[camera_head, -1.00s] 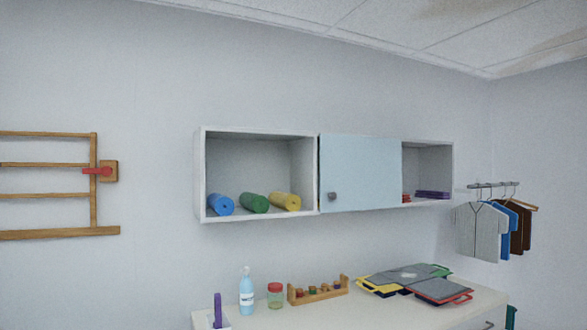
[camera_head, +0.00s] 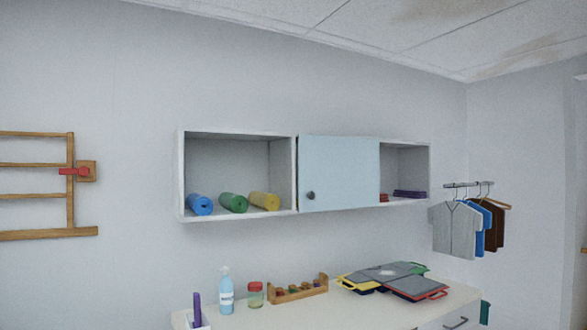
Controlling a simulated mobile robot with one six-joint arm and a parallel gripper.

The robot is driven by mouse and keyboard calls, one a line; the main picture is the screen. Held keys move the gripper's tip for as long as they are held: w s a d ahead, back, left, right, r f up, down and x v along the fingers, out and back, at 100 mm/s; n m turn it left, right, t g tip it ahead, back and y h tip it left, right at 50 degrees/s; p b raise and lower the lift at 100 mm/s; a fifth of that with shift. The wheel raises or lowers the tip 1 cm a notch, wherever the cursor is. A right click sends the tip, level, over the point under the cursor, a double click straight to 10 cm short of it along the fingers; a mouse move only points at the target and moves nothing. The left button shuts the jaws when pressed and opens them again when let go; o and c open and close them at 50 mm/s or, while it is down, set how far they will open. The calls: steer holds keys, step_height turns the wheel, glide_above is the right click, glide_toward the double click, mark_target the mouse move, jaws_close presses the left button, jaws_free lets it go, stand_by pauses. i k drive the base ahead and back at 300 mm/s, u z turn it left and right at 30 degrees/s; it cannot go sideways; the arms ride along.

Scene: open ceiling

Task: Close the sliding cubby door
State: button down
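A white wall cubby (camera_head: 236,216) hangs above a white counter in the head view. Its light blue sliding door (camera_head: 342,172) covers the middle section, with a dark round knob (camera_head: 310,195) near its lower left edge. The left compartment is uncovered and holds a blue roll (camera_head: 200,205), a green roll (camera_head: 233,203) and a yellow roll (camera_head: 264,201). The right compartment is also uncovered, with purple items (camera_head: 409,194) and a small red item (camera_head: 384,198) inside. My gripper is not in view.
The counter (camera_head: 360,312) below carries a blue bottle (camera_head: 226,291), a jar (camera_head: 255,294), a wooden rack (camera_head: 298,289) and several flat cases (camera_head: 395,282). Shirts (camera_head: 455,229) hang on a rail at right. A wooden wall frame (camera_head: 71,180) is at left.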

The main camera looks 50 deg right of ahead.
mark_target(335, 172)
steer(key=z, duration=0.35)
steer(key=i, duration=1)
